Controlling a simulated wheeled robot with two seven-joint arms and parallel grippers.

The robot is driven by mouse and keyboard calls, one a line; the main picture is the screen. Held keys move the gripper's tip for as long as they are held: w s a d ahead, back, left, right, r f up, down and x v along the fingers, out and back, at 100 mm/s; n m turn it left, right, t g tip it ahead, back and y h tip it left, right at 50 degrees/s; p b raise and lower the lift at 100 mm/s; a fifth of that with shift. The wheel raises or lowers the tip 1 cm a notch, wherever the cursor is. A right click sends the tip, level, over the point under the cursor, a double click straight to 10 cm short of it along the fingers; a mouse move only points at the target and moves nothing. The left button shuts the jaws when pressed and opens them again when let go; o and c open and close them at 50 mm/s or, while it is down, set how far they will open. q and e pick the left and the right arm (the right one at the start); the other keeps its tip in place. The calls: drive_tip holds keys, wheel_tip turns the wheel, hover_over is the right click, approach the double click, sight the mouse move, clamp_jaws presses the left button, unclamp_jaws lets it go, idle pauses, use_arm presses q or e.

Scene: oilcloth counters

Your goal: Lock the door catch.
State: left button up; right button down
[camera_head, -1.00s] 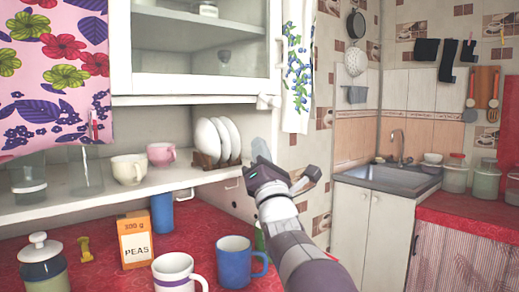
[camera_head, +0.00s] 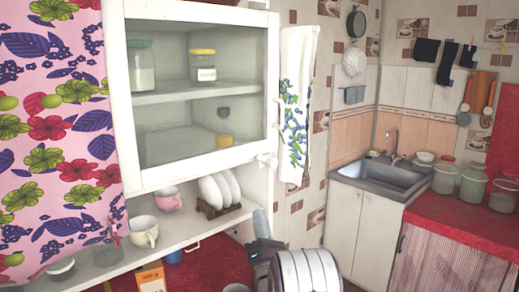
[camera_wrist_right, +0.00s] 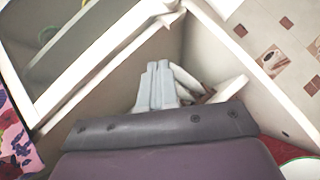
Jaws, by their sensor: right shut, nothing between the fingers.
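The white wall cabinet has a glass door (camera_head: 196,172) that looks closed. A small white catch (camera_head: 267,159) sits at the lower right corner of its frame, and I cannot tell which way it is turned. My right gripper (camera_head: 260,222) is shut and empty, below the catch and to the right of the plates, apart from the catch. In the right wrist view its fingers (camera_wrist_right: 158,84) are together and point up toward the cabinet's lower corner. My left gripper is not in view.
White plates (camera_head: 220,190) stand in a wooden rack on the shelf, beside a pink cup (camera_head: 168,199) and a cream cup (camera_head: 143,232). A flowered pink curtain (camera_head: 60,130) hangs at the left. A blue-flowered towel (camera_head: 297,105) hangs right of the cabinet. The sink (camera_head: 385,178) is farther right.

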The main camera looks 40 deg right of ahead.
sight(268, 161)
drive_tip(key=shift+f, duration=0.15)
drive_tip(key=shift+w, duration=0.1)
drive_tip(key=w+d+r+p, duration=0.5)
drive_tip(key=w+r+p, duration=0.1)
drive_tip(key=r, duration=0.3)
drive_tip(key=shift+w+d+r, duration=0.2)
drive_tip(key=shift+w+r, duration=0.05)
drive_tip(key=shift+w, duration=0.4)
drive_tip(key=shift+w, duration=0.1)
